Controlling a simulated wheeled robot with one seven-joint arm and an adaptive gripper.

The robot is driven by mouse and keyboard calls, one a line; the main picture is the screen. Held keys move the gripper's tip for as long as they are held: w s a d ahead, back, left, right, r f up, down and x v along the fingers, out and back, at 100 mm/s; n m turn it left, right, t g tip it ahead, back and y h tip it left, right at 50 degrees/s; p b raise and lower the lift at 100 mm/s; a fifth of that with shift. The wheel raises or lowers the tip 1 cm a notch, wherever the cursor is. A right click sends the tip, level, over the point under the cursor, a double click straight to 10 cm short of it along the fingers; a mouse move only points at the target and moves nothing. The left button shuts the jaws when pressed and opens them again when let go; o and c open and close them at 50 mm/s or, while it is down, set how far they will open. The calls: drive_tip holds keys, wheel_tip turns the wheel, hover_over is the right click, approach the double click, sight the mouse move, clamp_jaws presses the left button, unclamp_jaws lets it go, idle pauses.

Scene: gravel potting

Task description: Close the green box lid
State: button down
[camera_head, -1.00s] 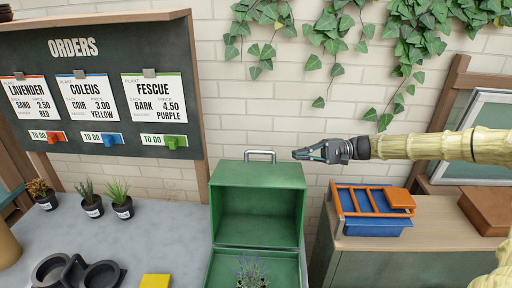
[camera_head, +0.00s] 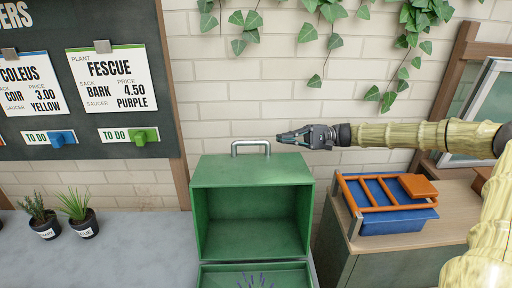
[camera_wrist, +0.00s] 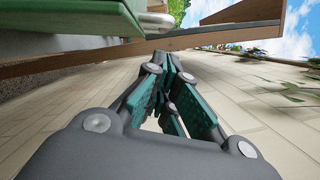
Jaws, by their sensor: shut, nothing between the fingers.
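The green box (camera_head: 251,262) stands at the lower middle of the head view. Its lid (camera_head: 250,173) is raised upright at the back, its hollow inside facing me. A metal handle (camera_head: 250,142) sticks up from the lid's top edge. My gripper (camera_head: 281,137) is shut and empty, just right of the handle and above the lid's top. I cannot tell whether it touches the handle. In the wrist view my closed fingers (camera_wrist: 172,62) show in the middle, with the handle (camera_wrist: 157,20) and the green lid (camera_wrist: 75,20) at upper left. A lavender plant (camera_head: 258,281) shows partly inside the box.
A blue and orange tray (camera_head: 388,225) sits on the wooden cabinet (camera_head: 372,243) at right. Small potted plants (camera_head: 78,212) stand on the grey table (camera_head: 140,255) at left. The order board (camera_head: 95,80) hangs on the brick wall behind.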

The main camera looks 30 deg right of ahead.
sight(256, 141)
drive_tip(key=p+x, duration=0.1)
drive_tip(key=x, duration=0.4)
drive_tip(key=p+x, duration=0.1)
drive_tip(key=x, duration=0.3)
drive_tip(key=shift+a+f, duration=0.15)
drive_tip(key=shift+a, duration=0.25)
drive_tip(key=shift+a, duration=0.1)
